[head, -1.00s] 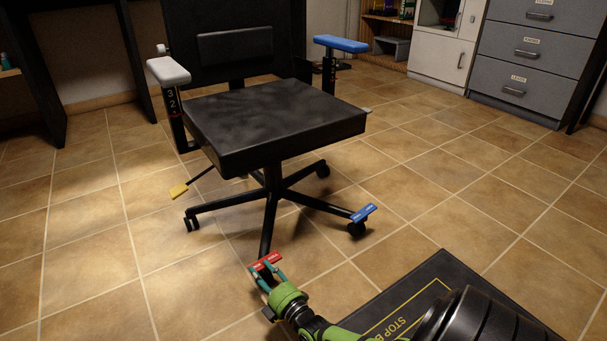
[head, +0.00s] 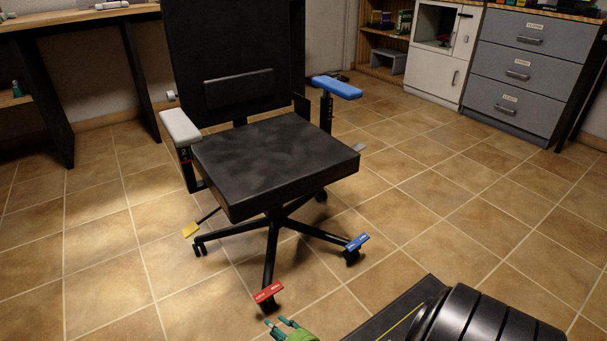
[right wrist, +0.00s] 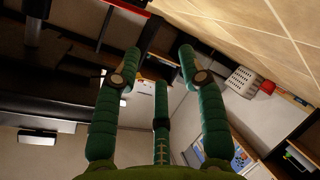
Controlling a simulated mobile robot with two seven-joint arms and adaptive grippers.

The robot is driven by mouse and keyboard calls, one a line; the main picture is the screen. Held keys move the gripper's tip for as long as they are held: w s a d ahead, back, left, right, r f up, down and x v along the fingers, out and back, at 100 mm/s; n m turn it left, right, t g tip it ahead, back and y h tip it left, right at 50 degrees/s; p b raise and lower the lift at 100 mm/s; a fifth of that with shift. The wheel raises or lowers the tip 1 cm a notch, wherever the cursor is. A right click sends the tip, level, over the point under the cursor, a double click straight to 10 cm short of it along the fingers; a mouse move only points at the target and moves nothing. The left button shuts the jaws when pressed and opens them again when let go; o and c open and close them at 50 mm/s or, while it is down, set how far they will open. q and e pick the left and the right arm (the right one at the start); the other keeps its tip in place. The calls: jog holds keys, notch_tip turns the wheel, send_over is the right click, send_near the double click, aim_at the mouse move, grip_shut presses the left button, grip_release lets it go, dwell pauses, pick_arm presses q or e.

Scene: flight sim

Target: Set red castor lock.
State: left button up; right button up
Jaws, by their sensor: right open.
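The red castor lock (head: 269,292) is a small red tab with white lettering on the castor at the end of the chair's nearest leg. It sits tilted, its right end higher. My right gripper (head: 281,323) is just below it at the bottom edge of the head view, with a small gap between them. Its green fingers (right wrist: 160,66) are spread and empty in the right wrist view. A red-edged strip at the top of that view lies beyond the fingertips; I cannot tell for sure what it is. My left gripper is out of view.
The black office chair (head: 275,160) carries a blue castor lock (head: 357,242) and a yellow one (head: 190,230) on other legs. A dark mat (head: 385,315) lies at lower right beside my black arm link. Grey drawers (head: 520,75) stand at back right. Open tiles surround the chair.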

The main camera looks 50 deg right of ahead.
jog(key=s+a+r+m+g+p, duration=0.2)
jog(key=s+r+g+p, duration=0.1)
jog(key=s+p, duration=0.4)
jog(key=s+a+r+m+g+y+p, duration=0.1)
jog(key=s+a+r+m+g+p, duration=0.1)
jog(key=s+p, duration=0.5)
notch_tip(320, 180, up, 3)
jog(key=a+g+p, duration=0.1)
jog(key=p, duration=0.4)
jog(key=shift+f, duration=0.2)
